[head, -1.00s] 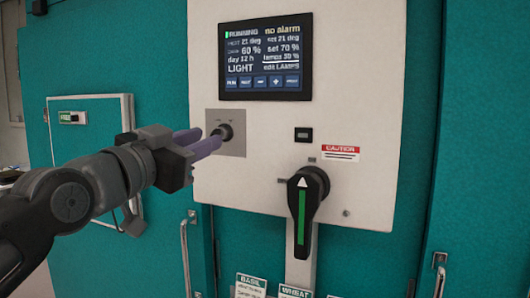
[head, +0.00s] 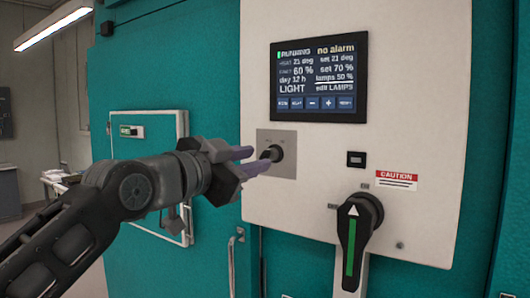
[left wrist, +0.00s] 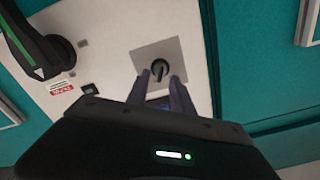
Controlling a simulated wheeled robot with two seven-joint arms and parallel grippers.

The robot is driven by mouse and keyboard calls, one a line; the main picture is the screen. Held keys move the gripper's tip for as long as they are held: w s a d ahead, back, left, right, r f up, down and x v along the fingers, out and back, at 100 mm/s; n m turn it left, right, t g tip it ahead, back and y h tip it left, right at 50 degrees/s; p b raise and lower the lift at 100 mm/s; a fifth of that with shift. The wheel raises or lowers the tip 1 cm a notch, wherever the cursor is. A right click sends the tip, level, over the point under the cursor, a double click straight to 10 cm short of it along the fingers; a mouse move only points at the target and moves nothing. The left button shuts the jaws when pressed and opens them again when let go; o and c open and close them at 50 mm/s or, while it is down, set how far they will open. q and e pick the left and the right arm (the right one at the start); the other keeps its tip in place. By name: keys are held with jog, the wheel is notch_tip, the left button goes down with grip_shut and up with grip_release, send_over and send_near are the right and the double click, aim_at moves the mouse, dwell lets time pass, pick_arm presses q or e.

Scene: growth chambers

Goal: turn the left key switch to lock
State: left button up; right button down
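The left key switch (head: 277,153) is a dark round switch on a grey square plate (head: 289,168) at the left of the white control panel. My left gripper (head: 260,158) has its two purple fingers apart, with the tips close to the switch. In the left wrist view the switch (left wrist: 160,69) shows just beyond the gap between the fingertips (left wrist: 164,82). Its dark key part points roughly along the fingers there. I cannot tell whether the fingers touch it. The position labels are too small to read. My right gripper is not in view.
A screen (head: 319,76) reading RUNNING and no alarm is above the switch. A black rotary handle (head: 368,212) with a green stripe sticks out at the lower right, near a red CAUTION label (head: 396,180). A small teal door (head: 150,152) is behind my arm.

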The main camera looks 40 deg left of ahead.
aim_at(260, 158)
pick_arm(q)
jog(key=w+p, duration=0.1)
jog(key=w, duration=0.3)
jog(key=shift+w+a, duration=0.1)
jog(key=shift+w, duration=0.25)
jog(key=shift+c, duration=0.2)
grip_shut()
